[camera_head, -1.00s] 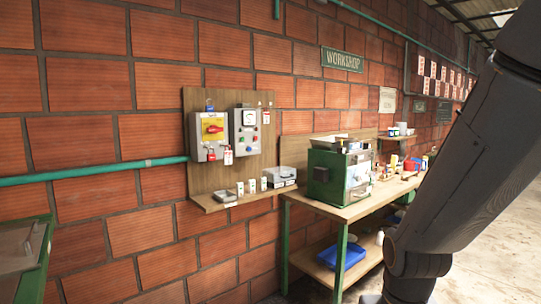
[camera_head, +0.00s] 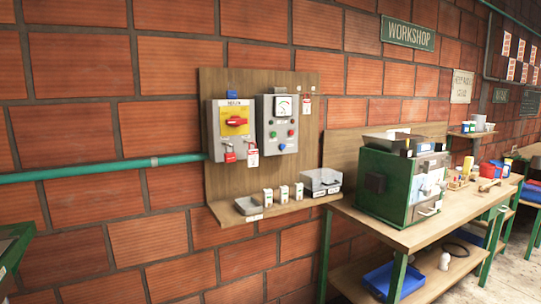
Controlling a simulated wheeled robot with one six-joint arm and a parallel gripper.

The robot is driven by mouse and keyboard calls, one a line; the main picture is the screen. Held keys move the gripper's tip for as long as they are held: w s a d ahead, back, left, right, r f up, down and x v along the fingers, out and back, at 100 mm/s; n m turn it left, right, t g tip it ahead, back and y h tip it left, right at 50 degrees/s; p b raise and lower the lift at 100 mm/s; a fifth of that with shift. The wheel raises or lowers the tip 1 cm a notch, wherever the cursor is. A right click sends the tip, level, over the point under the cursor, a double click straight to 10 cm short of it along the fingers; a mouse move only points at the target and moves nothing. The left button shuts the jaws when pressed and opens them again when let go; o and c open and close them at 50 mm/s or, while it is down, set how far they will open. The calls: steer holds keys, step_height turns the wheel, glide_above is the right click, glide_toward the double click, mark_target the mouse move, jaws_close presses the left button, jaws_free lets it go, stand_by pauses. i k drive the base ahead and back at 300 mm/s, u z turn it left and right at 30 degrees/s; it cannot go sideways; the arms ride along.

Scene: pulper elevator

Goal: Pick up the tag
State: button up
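A white and red tag (camera_head: 252,158) hangs below the grey isolator box (camera_head: 217,145), which has a yellow plate and a red rotary handle (camera_head: 236,121). A red padlock (camera_head: 229,154) hangs to the left of that tag. A second white and red tag (camera_head: 306,104) hangs at the upper right of the wooden backboard. I cannot tell which tag the task means. My gripper is not in view.
A grey control box (camera_head: 280,128) with a gauge and buttons sits beside the isolator. A shelf (camera_head: 285,209) below holds a small tray, several white blocks and a clear-lidded box (camera_head: 321,181). A workbench (camera_head: 400,233) with a green machine (camera_head: 392,185) stands at the right.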

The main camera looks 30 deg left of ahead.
mark_target(252, 154)
steer(key=u, duration=0.15)
steer(key=i, duration=0.7)
steer(key=u, duration=1.05)
steer(key=i, duration=0.8)
steer(key=u, duration=0.75)
